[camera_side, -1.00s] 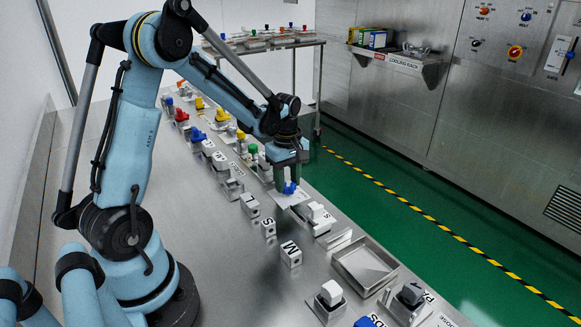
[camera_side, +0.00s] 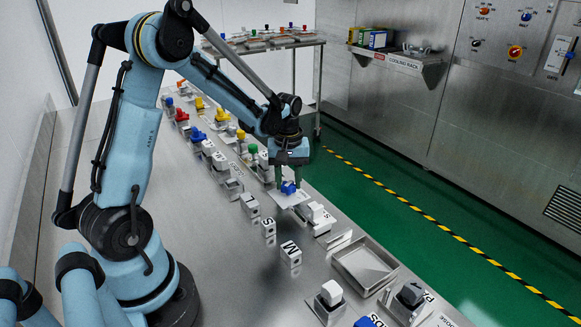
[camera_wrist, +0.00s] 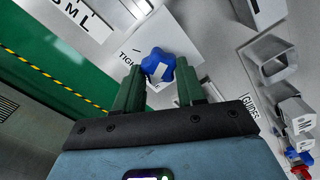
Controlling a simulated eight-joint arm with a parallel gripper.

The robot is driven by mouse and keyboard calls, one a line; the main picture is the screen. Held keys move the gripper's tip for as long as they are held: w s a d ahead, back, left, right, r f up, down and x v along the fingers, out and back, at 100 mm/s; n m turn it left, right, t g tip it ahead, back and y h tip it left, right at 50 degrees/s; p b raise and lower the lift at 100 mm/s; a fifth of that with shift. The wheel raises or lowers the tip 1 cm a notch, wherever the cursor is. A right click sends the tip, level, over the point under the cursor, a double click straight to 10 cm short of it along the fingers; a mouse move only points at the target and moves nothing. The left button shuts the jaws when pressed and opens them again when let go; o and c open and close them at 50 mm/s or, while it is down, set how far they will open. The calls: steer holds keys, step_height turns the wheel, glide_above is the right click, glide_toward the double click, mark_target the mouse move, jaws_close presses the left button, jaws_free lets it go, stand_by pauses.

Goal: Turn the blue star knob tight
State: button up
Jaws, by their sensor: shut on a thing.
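The blue star knob (camera_side: 288,188) sits on a pale plate (camera_side: 291,198) near the far edge of the steel bench. In the wrist view the knob (camera_wrist: 157,66) has rounded lobes and a white mark on top. My gripper (camera_side: 289,184) points down at it, with one green finger on each side. In the wrist view my gripper (camera_wrist: 159,76) is shut on the knob. Part of a printed word starting "TIG" (camera_wrist: 131,56) shows on the plate beside it. The knob's underside is hidden.
White blocks marked with letters, such as M (camera_side: 291,254), stand in front of the plate. A shallow metal tray (camera_side: 337,268) lies to the right. Several coloured knobs, including a red one (camera_side: 182,115), line the bench at the back left.

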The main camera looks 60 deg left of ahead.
mark_target(290, 184)
steer(key=m, duration=0.4)
steer(key=shift+d+m, duration=0.1)
steer(key=shift+m, duration=0.3)
steer(key=m, duration=0.3)
steer(key=shift+m, duration=0.3)
steer(key=m, duration=0.4)
steer(key=shift+d, duration=0.15)
steer(key=shift+m, duration=2.1)
steer(key=o, duration=1.1)
steer(key=shift+c, duration=0.2)
steer(key=shift+w+r, duration=0.1)
step_height(290, 184, up, 12)
